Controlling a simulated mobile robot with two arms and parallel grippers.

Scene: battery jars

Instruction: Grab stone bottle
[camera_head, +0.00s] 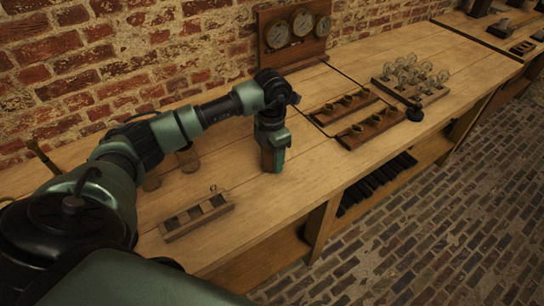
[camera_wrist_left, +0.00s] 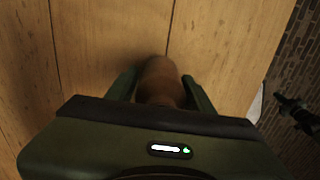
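A brown stone bottle (camera_wrist_left: 161,80) shows in the left wrist view between the two fingers of my left gripper (camera_wrist_left: 160,88). The fingertips lie close along both sides of it. Whether they press on it is not clear. In the head view, my left gripper (camera_head: 271,165) points down at the bench, with a brownish patch between its fingers; the gripper hides most of the bottle there.
A wooden bench (camera_head: 300,190) runs along a brick wall. A small compartment rack (camera_head: 197,216) lies at the front left. Two racks of small cups (camera_head: 370,128) and a rack of glass bulbs (camera_head: 412,75) stand to the right. A gauge board (camera_head: 292,32) stands behind.

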